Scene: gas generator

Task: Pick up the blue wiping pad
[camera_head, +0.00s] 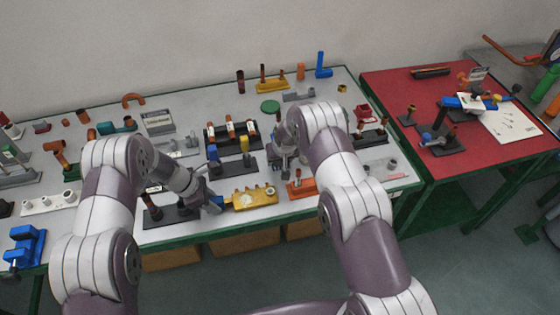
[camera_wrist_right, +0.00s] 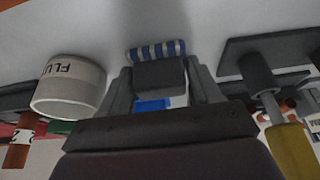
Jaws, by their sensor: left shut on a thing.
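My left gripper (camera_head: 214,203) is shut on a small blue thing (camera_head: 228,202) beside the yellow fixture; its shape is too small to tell. My right gripper (camera_head: 285,160) is low over the table, mostly hidden by its own arm in the head view. In the right wrist view its two fingers (camera_wrist_right: 163,85) stand apart on either side of a dark grey block (camera_wrist_right: 160,75). A blue-and-white striped pad (camera_wrist_right: 156,50) lies against that block at the fingertips. Whether the fingers press on the block I cannot tell. A blue patch (camera_wrist_right: 152,104) shows between the fingers.
A white cup marked FLUX (camera_wrist_right: 68,85) stands close to one finger, and a dark stand (camera_wrist_right: 262,75) is near the other. The grey table (camera_head: 330,95) is crowded with racks and fittings. A red table (camera_head: 395,95) stands at the right.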

